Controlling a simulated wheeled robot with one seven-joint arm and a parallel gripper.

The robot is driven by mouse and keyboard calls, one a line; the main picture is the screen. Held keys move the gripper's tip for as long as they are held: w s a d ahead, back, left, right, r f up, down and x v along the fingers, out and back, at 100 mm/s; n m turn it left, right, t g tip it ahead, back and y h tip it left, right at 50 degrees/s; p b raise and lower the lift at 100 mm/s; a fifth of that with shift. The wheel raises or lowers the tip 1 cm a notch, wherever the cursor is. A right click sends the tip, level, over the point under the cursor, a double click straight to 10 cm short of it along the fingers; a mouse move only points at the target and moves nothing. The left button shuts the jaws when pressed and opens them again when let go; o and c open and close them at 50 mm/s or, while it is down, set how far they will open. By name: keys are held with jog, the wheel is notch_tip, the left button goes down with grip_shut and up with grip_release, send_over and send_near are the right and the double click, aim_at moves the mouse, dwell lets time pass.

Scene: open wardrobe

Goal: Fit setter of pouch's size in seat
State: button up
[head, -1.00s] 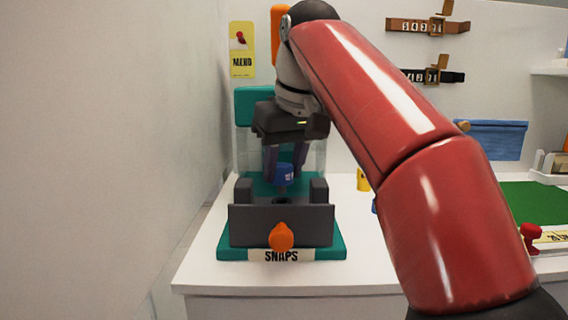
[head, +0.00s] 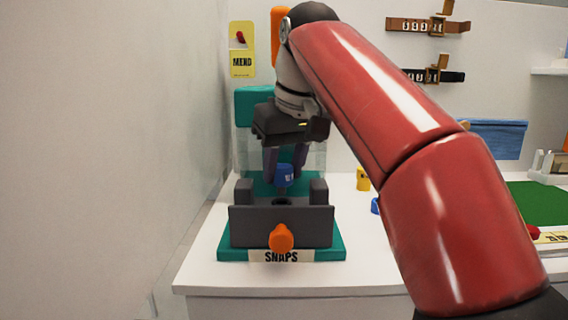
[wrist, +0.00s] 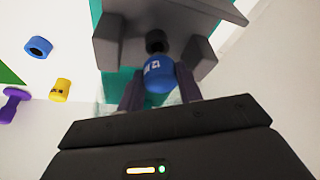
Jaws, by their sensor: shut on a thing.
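My gripper (head: 285,166) is shut on a blue setter (head: 285,175) with white marking, held upright between its two fingers. In the wrist view the blue setter (wrist: 159,74) sits between the fingertips, close to a dark round hole. That hole is the seat (head: 281,202) in the dark grey block of the teal snaps press (head: 225,254). The setter appears above or just at the hole; I cannot tell whether its lower end is inside. The pouch is not clearly in view.
A yellow setter (head: 363,179) and a blue ring-like piece (wrist: 39,47) stand on the white counter to the right. A purple piece (wrist: 13,104) shows in the wrist view. An orange knob (head: 281,237) fronts the press. A wall stands close on the left.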

aim_at(287, 169)
jog(key=shift+f+b, duration=1.15)
jog(key=shift+f, duration=0.45)
jog(key=o, duration=1.1)
jog(key=shift+o, duration=0.2)
jog(key=p+v, duration=0.3)
jog(key=v, duration=0.5)
jog(key=shift+p, duration=0.3)
jog(key=shift+f, duration=0.1)
